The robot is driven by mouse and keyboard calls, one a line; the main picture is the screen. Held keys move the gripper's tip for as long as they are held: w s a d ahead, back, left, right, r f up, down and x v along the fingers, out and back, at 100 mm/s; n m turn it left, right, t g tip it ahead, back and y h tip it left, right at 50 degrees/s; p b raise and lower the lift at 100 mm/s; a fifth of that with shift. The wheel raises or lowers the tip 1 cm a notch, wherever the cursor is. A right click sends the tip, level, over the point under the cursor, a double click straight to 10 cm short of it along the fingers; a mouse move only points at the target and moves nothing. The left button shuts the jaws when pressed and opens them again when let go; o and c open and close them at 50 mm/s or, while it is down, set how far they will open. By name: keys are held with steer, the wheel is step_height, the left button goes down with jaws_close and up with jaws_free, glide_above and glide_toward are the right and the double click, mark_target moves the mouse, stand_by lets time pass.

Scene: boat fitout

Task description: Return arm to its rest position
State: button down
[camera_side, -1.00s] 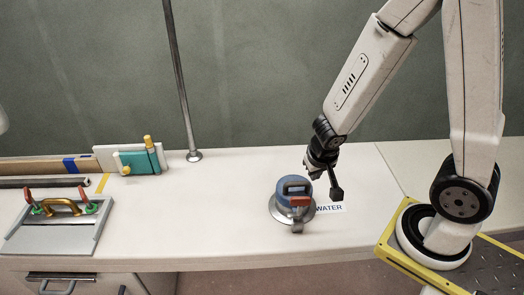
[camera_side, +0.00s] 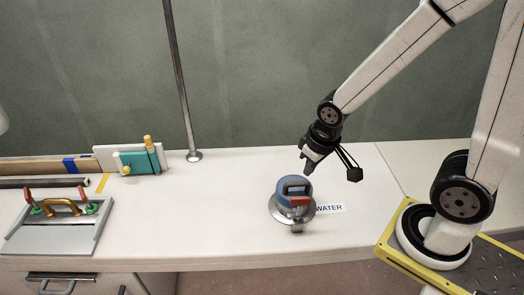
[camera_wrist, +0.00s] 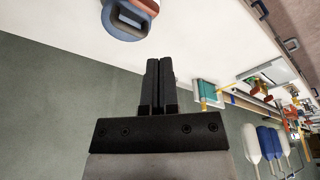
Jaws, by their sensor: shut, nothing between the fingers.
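My gripper (camera_side: 308,171) is shut and empty. In the side view it hangs above the counter, a little above and behind the blue round fitting, apart from it. In the wrist view its two dark fingers (camera_wrist: 158,85) lie together with nothing between them. The blue fitting (camera_side: 287,198) has a dark handle, a red-orange latch and a grey metal base flange, and stands on the counter beside a label reading WATER (camera_side: 329,208). Part of the fitting also shows at the top of the wrist view (camera_wrist: 124,22).
A metal pole (camera_side: 183,90) rises from the counter left of the fitting. At the left are a teal block (camera_side: 138,163) and a grey tray (camera_side: 52,238) with a brass handle. The white counter (camera_side: 220,225) between is clear. A yellow-edged platform (camera_side: 398,262) lies at right.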

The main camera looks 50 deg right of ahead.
steer(key=shift+a+r+n, duration=0.35)
steer(key=shift+n, duration=0.05)
stand_by(0.4)
